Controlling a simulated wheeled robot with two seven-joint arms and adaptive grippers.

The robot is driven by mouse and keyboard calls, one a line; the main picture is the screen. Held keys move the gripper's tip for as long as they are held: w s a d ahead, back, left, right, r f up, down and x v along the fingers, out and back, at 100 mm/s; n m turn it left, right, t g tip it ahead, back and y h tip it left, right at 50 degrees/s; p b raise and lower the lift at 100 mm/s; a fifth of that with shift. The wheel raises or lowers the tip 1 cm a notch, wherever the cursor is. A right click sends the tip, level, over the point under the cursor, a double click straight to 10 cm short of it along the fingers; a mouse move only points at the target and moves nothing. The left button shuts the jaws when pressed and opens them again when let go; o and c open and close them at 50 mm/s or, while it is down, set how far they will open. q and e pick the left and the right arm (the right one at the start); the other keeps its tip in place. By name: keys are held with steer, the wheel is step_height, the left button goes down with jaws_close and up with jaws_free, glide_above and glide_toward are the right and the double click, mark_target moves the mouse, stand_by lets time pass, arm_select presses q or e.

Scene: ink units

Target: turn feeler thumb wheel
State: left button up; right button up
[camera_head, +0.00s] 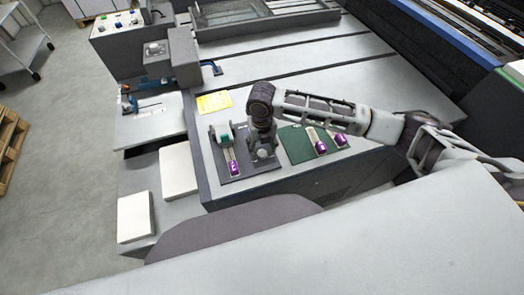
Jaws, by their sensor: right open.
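My right gripper (264,140) comes in from the right and points down over a dark grey plate (237,168) on the machine's corner; its jaws are open. A small light round part (262,155) shows at or just below its fingertips; I cannot tell whether it is the thumb wheel or whether the jaws touch it. Left of it on the plate is a metal piece with a green part (225,140) and a purple end (234,168). A blue feeler-like device (150,104) sits farther left. My left gripper is not in view.
A green mat (294,146) right of the gripper holds two purple-ended tools (321,147). A yellow label (214,102) lies behind. White blocks (180,170) stand on the lower left step. A control box with buttons (118,24) is at the back left. The grey machine bed behind is mostly clear.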

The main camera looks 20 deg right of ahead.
mark_target(262, 153)
steer(key=shift+f, duration=1.7)
steer(key=c, duration=1.1)
steer(key=shift+o, duration=0.2)
steer(key=shift+r+m+p, duration=0.15)
steer(key=shift+m+p, duration=0.15)
steer(key=shift+p, duration=0.35)
steer(key=shift+m+p, duration=0.7)
steer(key=shift+p, duration=0.35)
steer(key=shift+m+p, duration=0.7)
steer(key=shift+p, duration=0.35)
steer(key=shift+m+p, duration=0.4)
